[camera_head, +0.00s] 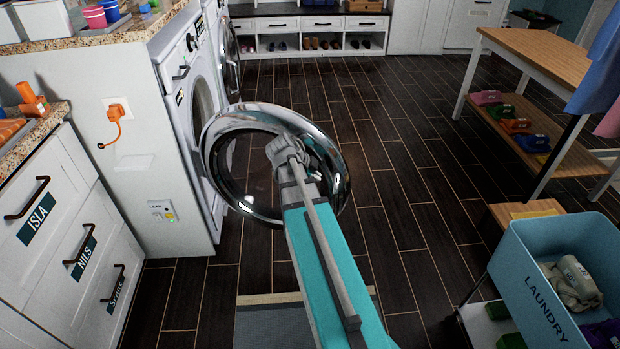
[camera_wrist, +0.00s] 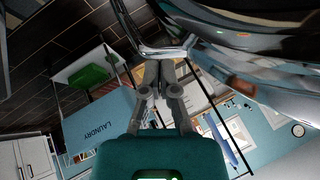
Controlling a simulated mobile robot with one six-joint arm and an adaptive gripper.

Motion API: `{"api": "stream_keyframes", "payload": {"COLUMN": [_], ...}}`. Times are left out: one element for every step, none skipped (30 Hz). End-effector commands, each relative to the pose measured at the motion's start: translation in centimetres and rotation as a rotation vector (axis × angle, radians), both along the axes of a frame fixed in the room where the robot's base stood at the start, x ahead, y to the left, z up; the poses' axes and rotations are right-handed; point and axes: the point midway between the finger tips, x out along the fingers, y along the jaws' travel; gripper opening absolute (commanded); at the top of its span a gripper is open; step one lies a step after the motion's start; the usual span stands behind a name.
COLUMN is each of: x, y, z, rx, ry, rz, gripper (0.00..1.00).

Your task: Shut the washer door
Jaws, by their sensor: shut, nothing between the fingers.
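My gripper (camera_head: 279,146) overlaps the door in the head view, with my teal arm reaching up from below. In the wrist view my gripper (camera_wrist: 158,62) has its fingers together and empty. The chrome door rim (camera_wrist: 150,22) curves close beyond the fingertips there. I cannot tell whether they touch it. My arm hides part of the door.
A blue laundry basket (camera_head: 535,290) holding clothes is at the lower right. A wooden table (camera_head: 535,55) with a lower shelf stands at the upper right. Drawers (camera_head: 50,215) stand at the lower left.

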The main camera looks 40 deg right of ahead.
Motion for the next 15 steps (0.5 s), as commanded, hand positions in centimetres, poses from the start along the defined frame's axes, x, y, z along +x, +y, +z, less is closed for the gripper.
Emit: {"api": "stream_keyframes", "payload": {"x": [0.0, 0.0, 0.0, 0.0, 0.1, 0.7, 1.0, 1.2, 1.4, 1.6, 1.7, 1.9, 2.0, 2.1, 2.2], "y": [-0.4, -0.5, -0.8, -0.9, -1.2, -1.8, -2.1, -2.4, -2.7, -3.0, -3.2, -3.5, -3.6, -3.8, -3.9], "z": [-0.8, -1.0, -1.3, -1.5, -1.6, -1.2, -1.2, -1.1, -1.1, -1.1, -1.1, -1.1, -1.1, -1.1, -1.1], "rx": [0.000, 0.000, 0.001, 0.001, 0.000, 0.000, 0.000, 0.000, 0.000, 0.000, 0.000, 0.000, 0.000, 0.000, 0.000], "ry": [-0.001, -0.001, -0.001, -0.001, 0.000, 0.000, 0.000, 0.001, 0.001, 0.001, 0.001, 0.001, 0.001, 0.000, 0.000], "rz": [-0.001, -0.002, -0.002, -0.002, -0.002, -0.002, -0.002, -0.002, -0.002, -0.002, -0.002, -0.002, -0.002, -0.002, -0.002], "gripper": [0.00, 0.00, 0.00, 0.00, 0.00, 0.00, 0.00, 0.00, 0.00, 0.00, 0.00, 0.00, 0.00, 0.00, 0.00]}}
